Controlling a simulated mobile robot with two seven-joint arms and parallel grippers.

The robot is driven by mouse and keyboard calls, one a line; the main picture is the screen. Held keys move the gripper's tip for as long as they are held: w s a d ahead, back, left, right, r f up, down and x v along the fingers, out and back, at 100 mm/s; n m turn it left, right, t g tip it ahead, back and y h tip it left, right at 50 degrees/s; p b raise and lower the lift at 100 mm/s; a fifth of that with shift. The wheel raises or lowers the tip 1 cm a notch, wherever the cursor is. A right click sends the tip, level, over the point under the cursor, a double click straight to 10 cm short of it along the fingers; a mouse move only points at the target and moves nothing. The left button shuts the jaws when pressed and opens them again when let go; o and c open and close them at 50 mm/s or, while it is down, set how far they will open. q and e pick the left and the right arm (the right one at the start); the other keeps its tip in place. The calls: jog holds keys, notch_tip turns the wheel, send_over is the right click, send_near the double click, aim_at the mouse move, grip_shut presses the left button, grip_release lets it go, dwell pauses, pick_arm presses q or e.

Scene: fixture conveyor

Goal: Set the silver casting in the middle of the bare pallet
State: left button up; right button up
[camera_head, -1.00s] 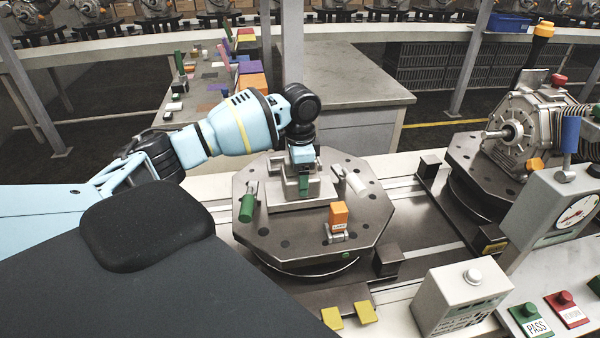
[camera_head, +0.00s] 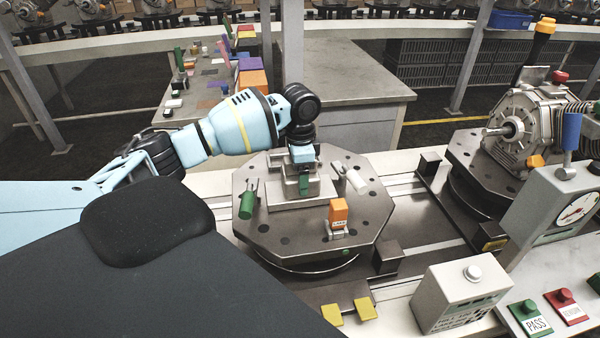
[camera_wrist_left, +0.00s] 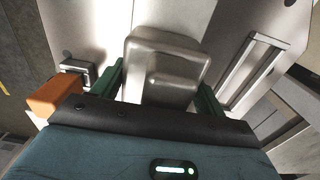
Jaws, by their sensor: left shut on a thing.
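The silver casting (camera_wrist_left: 165,62) is a rounded grey metal block between the green fingers of my left gripper (camera_wrist_left: 160,82) in the wrist view. In the head view my left gripper (camera_head: 303,184) points down over the pallet, shut on the casting (camera_head: 290,187). The pallet (camera_head: 282,232) is a dark grey octagonal plate with holes, on the conveyor. The casting is over its back-middle part, above a paler flat area (camera_head: 292,204). I cannot tell whether the casting touches it. My right gripper is out of view.
On the pallet are a green-handled clamp (camera_head: 246,204) at left, a white cylinder fitting (camera_head: 357,181) at right and an orange clamp (camera_head: 338,211) at front. A second pallet carries a large motor-like housing (camera_head: 522,125). A button box (camera_head: 460,298) stands in front.

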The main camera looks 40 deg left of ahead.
pick_arm(q)
jog(key=o, duration=1.9)
jog(key=shift+s+f, duration=0.1)
jog(key=shift+f, duration=0.1)
jog(key=shift+r, duration=4.05)
